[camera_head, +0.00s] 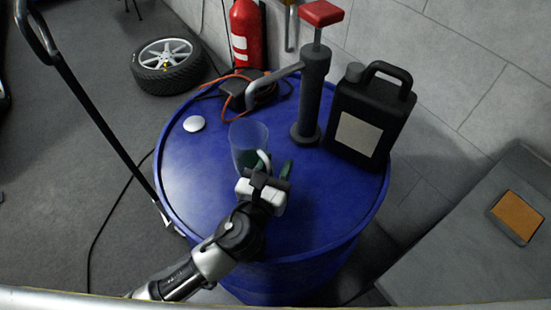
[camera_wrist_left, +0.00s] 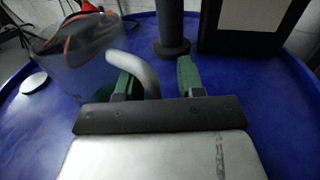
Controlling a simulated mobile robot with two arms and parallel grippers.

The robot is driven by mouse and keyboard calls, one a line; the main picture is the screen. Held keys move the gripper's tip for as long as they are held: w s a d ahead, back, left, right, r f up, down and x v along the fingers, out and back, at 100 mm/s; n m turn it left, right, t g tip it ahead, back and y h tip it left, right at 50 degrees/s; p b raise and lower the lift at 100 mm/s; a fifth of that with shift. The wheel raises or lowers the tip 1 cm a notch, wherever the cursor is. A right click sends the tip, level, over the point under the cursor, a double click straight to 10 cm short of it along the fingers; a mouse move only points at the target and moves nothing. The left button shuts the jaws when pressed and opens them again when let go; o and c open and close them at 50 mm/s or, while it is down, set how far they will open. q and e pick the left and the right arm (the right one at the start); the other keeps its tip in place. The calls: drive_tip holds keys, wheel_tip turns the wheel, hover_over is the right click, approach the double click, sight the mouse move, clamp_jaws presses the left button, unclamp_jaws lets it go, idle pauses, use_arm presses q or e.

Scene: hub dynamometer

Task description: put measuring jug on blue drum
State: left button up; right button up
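The measuring jug (camera_head: 247,137) is clear and bluish, with a pale curved handle. It looks upright on top of the blue drum (camera_head: 187,170); its lower part is partly hidden by my gripper. The jug also shows at the left of the left wrist view (camera_wrist_left: 75,62). My left gripper (camera_head: 275,165) is at the jug's handle side, low over the drum top. Its green fingertips (camera_wrist_left: 158,78) are spread apart. The handle (camera_wrist_left: 138,70) reaches between them, close to the left finger, with a clear gap to the right finger. My right gripper is not in view.
A black canister (camera_head: 370,112) and a grey hand pump (camera_head: 312,95) with a red top stand at the drum's back right. A white disc (camera_head: 194,123) and an orange cable (camera_head: 240,77) lie on the drum's left and back. The drum's front left is clear.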

use_arm(q)
drive_tip(key=shift+r, duration=0.2)
drive_tip(key=shift+s+a+f, duration=0.1)
drive_tip(key=shift+s+a, duration=0.05)
drive_tip(key=shift+s, duration=0.2)
drive_tip(key=b+v, duration=0.1)
drive_tip(key=v, duration=0.8)
drive_tip(key=shift+s+a, duration=0.15)
drive_tip(key=shift+s, duration=0.2)
drive_tip(key=shift+s+a, duration=0.25)
drive_tip(key=shift+s, duration=0.4)
